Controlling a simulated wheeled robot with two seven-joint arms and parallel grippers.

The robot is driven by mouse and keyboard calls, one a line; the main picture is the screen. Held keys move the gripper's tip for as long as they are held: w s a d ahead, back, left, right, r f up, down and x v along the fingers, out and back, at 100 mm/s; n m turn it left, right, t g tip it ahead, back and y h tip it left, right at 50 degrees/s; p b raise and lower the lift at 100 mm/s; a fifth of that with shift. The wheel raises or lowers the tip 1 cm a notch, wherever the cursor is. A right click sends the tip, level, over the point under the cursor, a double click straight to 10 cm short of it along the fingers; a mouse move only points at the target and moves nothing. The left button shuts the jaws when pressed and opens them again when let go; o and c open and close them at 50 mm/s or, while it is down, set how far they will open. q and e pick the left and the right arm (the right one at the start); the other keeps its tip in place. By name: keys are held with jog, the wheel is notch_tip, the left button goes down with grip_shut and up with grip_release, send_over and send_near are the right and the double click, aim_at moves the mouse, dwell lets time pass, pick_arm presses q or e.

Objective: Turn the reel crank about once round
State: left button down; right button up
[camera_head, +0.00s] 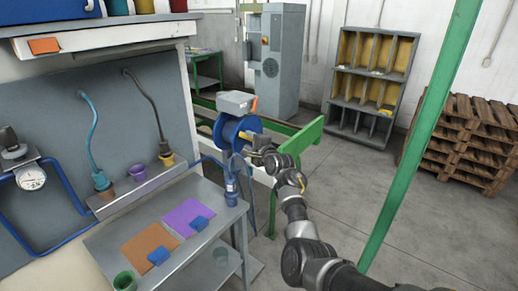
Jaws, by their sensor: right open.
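The blue reel (228,133) stands on the green and white frame near the middle of the head view. A small yellow piece (245,135), which looks like the crank handle, shows at the reel's right side. My right gripper (254,146) is at this piece, its fingers pointing left toward the reel. The gripper is open; whether the fingers are around the handle or only beside it, I cannot tell at this size. The rest of the crank is hidden or too small to make out. My left gripper is not in view.
A grey box (236,103) with an orange part sits above the reel. A green post (420,130) rises right of my arm. A metal bench (200,245) with brown and purple mats stands at front left. A grey cabinet, shelf and pallets stand behind; the floor at right is clear.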

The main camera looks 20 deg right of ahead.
jog(key=b+v, duration=0.1)
jog(key=v, duration=0.6)
jog(key=shift+s, duration=0.35)
jog(key=shift+r, duration=0.1)
